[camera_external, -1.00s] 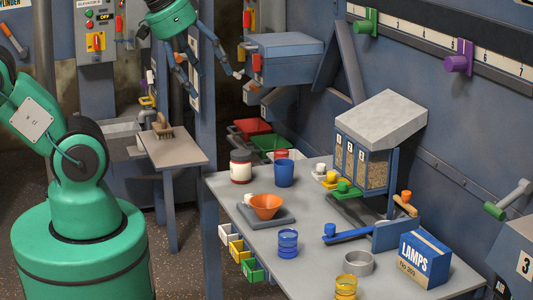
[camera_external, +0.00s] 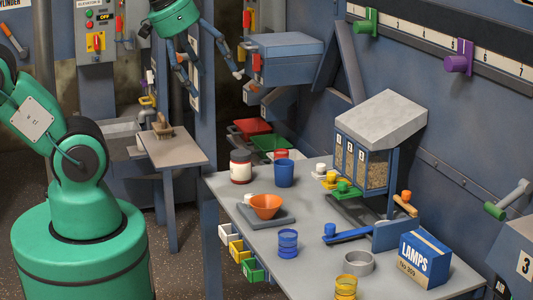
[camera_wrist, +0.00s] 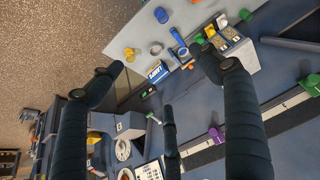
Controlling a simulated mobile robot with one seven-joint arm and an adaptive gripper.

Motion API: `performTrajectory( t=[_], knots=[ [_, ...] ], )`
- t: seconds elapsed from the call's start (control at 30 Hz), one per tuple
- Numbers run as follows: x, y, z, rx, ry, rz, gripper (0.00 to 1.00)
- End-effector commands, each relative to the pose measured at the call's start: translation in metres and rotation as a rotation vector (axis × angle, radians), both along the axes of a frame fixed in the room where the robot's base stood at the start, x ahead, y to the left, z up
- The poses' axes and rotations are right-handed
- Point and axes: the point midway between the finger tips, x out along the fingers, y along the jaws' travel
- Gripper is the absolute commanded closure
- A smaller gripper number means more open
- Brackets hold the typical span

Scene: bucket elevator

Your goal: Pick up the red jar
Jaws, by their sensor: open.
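A red jar (camera_external: 241,167) with a wide white label stands upright at the back left of the grey worktable (camera_external: 225,201) in the external view. A blue cup (camera_external: 284,173) stands to its right. A smaller red object (camera_external: 281,154) is partly hidden behind the cup; I cannot tell what it is. My gripper (camera_external: 213,82) is open and empty, high above and behind the table's left end, well apart from the jar. In the wrist view my gripper's dark fingers (camera_wrist: 160,75) are spread, and I cannot make out the red jar there.
An orange bowl (camera_external: 266,206) sits on a grey plate in front of the jar. A blue can (camera_external: 288,243), a yellow can (camera_external: 346,287), a grey ring-shaped dish (camera_external: 359,262) and a LAMPS box (camera_external: 424,258) stand nearer. A grain dispenser (camera_external: 381,130) rises at the right. A blue cabinet (camera_external: 287,58) is near my fingers.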

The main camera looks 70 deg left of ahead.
Motion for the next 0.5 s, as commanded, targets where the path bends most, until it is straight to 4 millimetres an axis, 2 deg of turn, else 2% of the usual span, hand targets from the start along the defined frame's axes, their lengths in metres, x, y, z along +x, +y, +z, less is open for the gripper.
performTrajectory(
  t=[0.27,0.5],
  knots=[
    [0.039,0.022,0.003,-0.071,0.041,0.201,0.22],
    [0.091,0.059,0.000,-0.164,0.082,0.477,0.22]
  ],
)
